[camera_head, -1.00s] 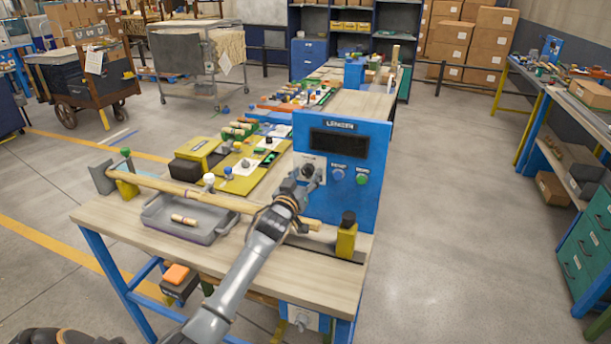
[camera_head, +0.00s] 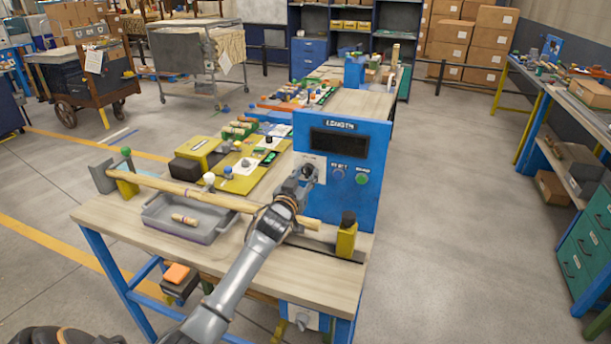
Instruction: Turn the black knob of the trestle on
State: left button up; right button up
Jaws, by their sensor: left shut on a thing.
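The blue control box (camera_head: 368,150) with a dark display marked LENGTH stands on the wooden-topped bench. Its black knob (camera_head: 308,170) sits on a pale plate at the left of its front face, and is mostly hidden by my gripper. My left gripper (camera_head: 304,178) reaches up from the lower middle and is shut on this knob. I cannot make out which way the knob points. My right gripper is not in view.
A long turned wood rod (camera_head: 190,192) lies across the bench, passing behind my left wrist. A grey tray (camera_head: 190,232) holds a small wood piece. A yellow block (camera_head: 346,240) with a black top stands at the right. Blue and green buttons (camera_head: 362,178) are beside the knob.

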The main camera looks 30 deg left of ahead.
pick_arm(q)
jog(key=m, duration=0.4)
jog(key=shift+a, duration=0.1)
jog(key=shift+m, duration=1.6)
jog(key=shift+p, duration=0.3)
jog(key=o, duration=1.2)
jog(key=shift+c, duration=0.2)
jog(key=v, duration=1.2)
